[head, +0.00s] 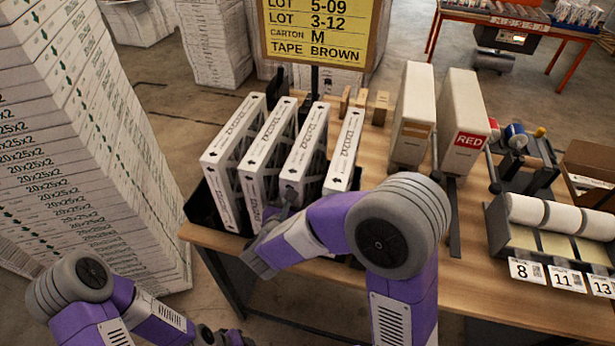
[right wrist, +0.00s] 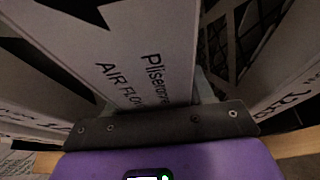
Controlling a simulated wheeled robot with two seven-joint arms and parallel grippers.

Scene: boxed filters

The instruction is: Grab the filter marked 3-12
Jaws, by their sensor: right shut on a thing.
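Several white-edged filters stand upright in a row in a black bin (head: 201,208) at the table's left end: a leftmost one (head: 222,176), a second (head: 262,150), a third (head: 305,150) and a rightmost one (head: 345,150). Their print is too small to read as a lot mark. My right gripper (head: 284,207) is low at the front of the middle filters, shut on one filter. In the right wrist view that held filter (right wrist: 145,55) reads "AIR FLOW" along its edge; which one of the middle two it is, I cannot tell. My left gripper (head: 222,337) is at the bottom edge, mostly cut off.
A yellow sign (head: 318,32) lists lots 5-09 and 3-12, carton M, tape brown. Two tall white cartons (head: 412,115) stand right of the bin, one labelled RED (head: 468,140). A tape dispenser (head: 535,160) and label rolls (head: 560,215) fill the right. Stacked boxes (head: 75,150) stand left.

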